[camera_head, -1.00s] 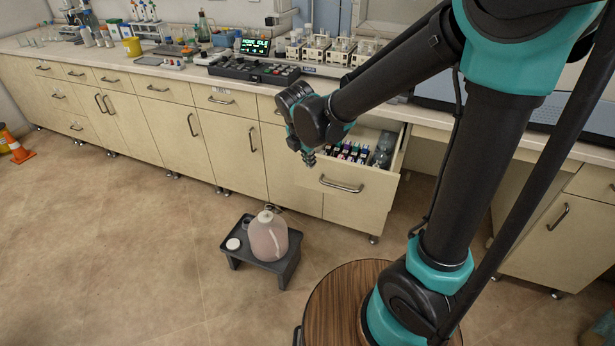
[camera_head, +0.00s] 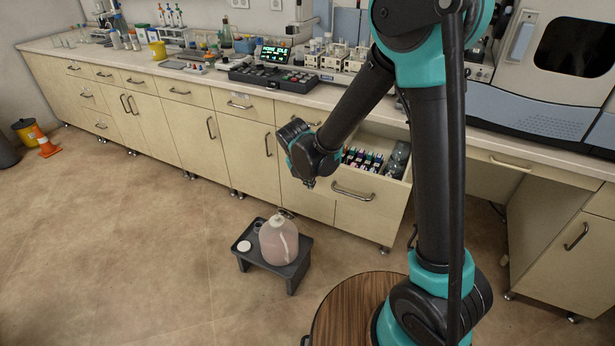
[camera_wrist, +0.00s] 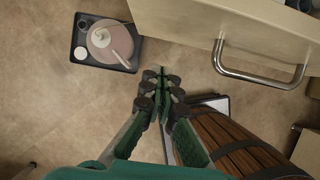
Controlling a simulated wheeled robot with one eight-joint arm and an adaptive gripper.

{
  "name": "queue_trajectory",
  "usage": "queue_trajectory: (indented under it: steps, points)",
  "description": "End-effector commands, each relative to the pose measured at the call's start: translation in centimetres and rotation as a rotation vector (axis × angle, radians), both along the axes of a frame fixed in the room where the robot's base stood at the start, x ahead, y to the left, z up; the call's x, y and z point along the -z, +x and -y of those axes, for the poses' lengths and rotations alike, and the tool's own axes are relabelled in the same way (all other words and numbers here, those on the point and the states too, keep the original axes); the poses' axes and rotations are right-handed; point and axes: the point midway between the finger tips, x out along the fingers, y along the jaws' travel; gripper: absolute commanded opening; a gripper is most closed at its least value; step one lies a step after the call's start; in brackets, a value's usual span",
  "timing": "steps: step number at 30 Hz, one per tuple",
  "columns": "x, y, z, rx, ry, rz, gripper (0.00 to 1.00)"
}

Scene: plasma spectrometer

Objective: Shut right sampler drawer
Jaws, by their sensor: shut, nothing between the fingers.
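The drawer (camera_head: 372,192) stands pulled out from the bench under the counter, with a dark curved bar handle (camera_head: 353,192) on its front. Inside lie several small bottles with coloured tops and clear glassware. In the wrist view the drawer front (camera_wrist: 215,22) runs along the top, and its handle (camera_wrist: 258,80) is at the right. My gripper (camera_head: 310,184) hangs in front of the cabinet, just left of the drawer front. In the wrist view my gripper (camera_wrist: 163,85) is shut and empty, pointing down, apart from the handle and to its left.
A low dark stool (camera_head: 292,281) on the floor holds a jug of pinkish liquid (camera_head: 279,243) and a white lid (camera_head: 244,247), below and left of the drawer. The counter is crowded with instruments. An orange cone (camera_head: 45,143) stands far left. The floor left of the stool is clear.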

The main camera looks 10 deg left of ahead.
Motion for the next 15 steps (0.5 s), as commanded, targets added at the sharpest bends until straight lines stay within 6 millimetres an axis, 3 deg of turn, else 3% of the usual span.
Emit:
queue_trajectory:
  steps: [1,7,15]
  points:
    - [0.7,0.3,0.1,0.002,0.001,0.0,0.0]
    - [0.4,3.0,1.2,0.003,0.0,0.0,0.0]
    - [0.4,3.9,1.5,0.001,-0.001,0.0,0.0]
